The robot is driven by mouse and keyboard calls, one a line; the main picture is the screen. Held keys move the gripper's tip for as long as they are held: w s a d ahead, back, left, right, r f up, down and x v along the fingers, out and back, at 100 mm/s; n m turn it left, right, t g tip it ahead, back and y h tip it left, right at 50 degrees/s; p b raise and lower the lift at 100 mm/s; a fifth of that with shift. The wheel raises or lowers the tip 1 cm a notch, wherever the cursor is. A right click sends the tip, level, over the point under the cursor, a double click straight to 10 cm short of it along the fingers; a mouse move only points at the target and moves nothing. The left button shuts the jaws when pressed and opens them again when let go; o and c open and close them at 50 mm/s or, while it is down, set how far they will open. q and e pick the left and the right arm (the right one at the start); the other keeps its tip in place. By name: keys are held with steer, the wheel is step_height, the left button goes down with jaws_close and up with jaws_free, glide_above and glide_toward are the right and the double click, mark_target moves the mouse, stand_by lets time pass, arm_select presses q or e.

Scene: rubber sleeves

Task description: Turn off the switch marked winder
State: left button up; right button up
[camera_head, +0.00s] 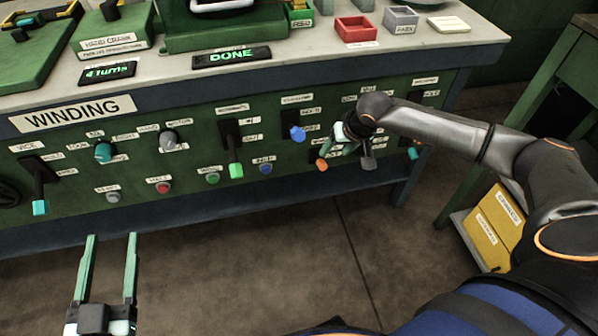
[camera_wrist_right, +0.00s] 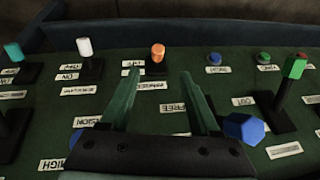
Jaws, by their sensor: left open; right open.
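The green WINDING panel (camera_head: 70,140) carries several switches; I cannot read clearly which small label says winder. An orange-tipped lever switch (camera_head: 322,164) sits near my right gripper (camera_head: 341,147). In the right wrist view this lever (camera_wrist_right: 158,56) appears between and beyond the open, empty fingertips (camera_wrist_right: 157,78), with labels beside it. Contact is not evident. A white-tipped lever (camera_wrist_right: 85,48) stands beside it; a grey-tipped lever (camera_head: 368,162) shows in the head view. My left gripper (camera_head: 111,237) is open and empty, in front of the panel at lower left.
A green-tipped lever (camera_head: 236,170), a blue knob (camera_head: 297,133) and a cyan-tipped lever (camera_head: 40,207) are on the panel. Red (camera_head: 356,30) and grey bins stand on the bench top. A yellow box (camera_head: 494,220) is at right. The floor in front is clear.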

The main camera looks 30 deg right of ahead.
mark_target(324, 163)
steer(key=b+x, duration=0.1)
steer(key=x, duration=0.2)
steer(key=b+x, duration=0.2)
steer(key=x, duration=0.2)
steer(key=shift+w+d, duration=0.15)
steer(key=shift+d, duration=0.05)
steer(key=b+x, duration=0.2)
steer(key=x, duration=0.2)
steer(key=shift+w+f, duration=0.25)
steer(key=shift+f, duration=0.35)
arm_select(q)
steer(key=s+d+r+m+t+h, duration=0.1)
steer(key=s+r+m+t+h, duration=0.1)
steer(key=r+h, duration=0.3)
steer(key=s+r+m+t+h, duration=0.2)
steer(key=s+r+m+h, duration=0.2)
steer(key=r, duration=0.4)
steer(key=shift+s+d+r+m+h, duration=0.3)
steer(key=shift+s+d+m+h, duration=0.1)
steer(key=shift+s+m, duration=0.25)
arm_select(e)
jaws_close()
